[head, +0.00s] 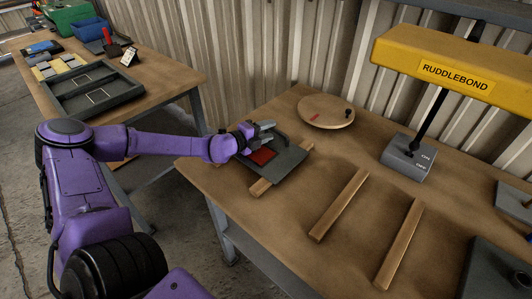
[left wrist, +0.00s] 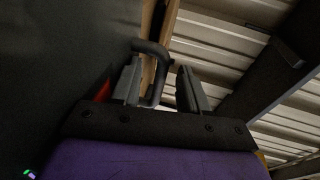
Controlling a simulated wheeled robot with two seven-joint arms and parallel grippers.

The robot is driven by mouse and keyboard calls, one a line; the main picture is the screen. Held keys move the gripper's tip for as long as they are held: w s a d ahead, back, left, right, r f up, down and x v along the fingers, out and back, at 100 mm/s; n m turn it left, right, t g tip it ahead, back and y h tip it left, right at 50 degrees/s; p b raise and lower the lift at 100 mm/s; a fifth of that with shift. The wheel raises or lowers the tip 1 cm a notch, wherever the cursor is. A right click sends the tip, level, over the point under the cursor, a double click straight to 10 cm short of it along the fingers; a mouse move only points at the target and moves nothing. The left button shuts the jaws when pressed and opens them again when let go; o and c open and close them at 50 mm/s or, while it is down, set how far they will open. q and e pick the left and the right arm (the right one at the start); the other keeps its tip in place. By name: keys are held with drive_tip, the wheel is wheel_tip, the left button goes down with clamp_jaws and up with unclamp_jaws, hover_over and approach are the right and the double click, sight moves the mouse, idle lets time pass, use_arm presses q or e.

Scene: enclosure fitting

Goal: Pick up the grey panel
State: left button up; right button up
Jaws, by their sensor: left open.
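The grey panel (head: 286,165) lies on wooden strips at the left end of the near workbench, with a red patch (head: 262,157) on its face. My left gripper (head: 264,132) is at the panel's far left part in the head view. In the left wrist view the panel (left wrist: 50,75) fills the left side as a dark surface. A dark bent handle (left wrist: 153,70) shows between the two fingers of my left gripper (left wrist: 160,88). The fingers are open, with a gap on the right side of the handle. My right gripper is not in view.
Two bare wooden strips (head: 340,203) (head: 400,243) lie right of the panel. A round wooden disc (head: 327,111) and a grey switch box (head: 408,158) stand behind. A yellow overhead arm (head: 450,70) hangs at upper right. Dark grey parts (head: 492,272) lie at the right edge.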

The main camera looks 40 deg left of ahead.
use_arm(q)
drive_tip(key=shift+s, duration=0.1)
clamp_jaws()
drive_tip(key=shift+r, duration=0.15)
idle(1.2)
